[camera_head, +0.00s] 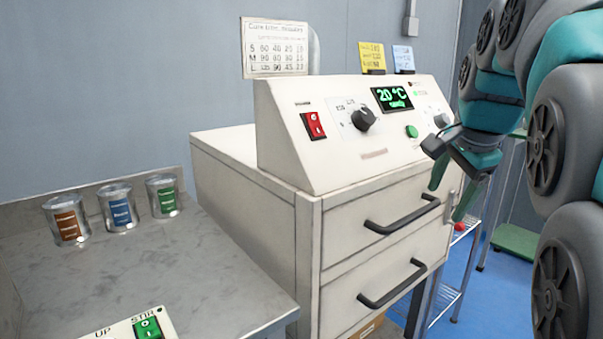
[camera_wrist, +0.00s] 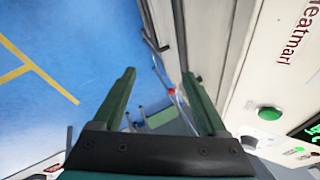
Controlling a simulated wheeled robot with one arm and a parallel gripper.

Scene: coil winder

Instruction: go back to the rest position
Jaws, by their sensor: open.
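My gripper (camera_head: 451,196) hangs in front of the right part of the cream oven cabinet (camera_head: 270,120), near the end of its upper drawer handle (camera_head: 402,215). In the wrist view its two green fingers (camera_wrist: 160,95) are spread apart with nothing between them. The fingers point down past the cabinet's front toward the blue floor (camera_wrist: 75,60). The cabinet's panel has a red switch (camera_head: 313,125), a dark knob (camera_head: 364,119), a green button (camera_head: 411,131) and a display (camera_head: 393,97) reading 20 °C. The green button also shows in the wrist view (camera_wrist: 269,114). Both drawers look shut.
A grey bench (camera_head: 190,265) at left holds three labelled cans (camera_head: 121,207) and a control box with a green STIR switch (camera_head: 147,328). A wire shelf (camera_head: 450,290) with a small red item (camera_head: 460,226) stands right of the cabinet.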

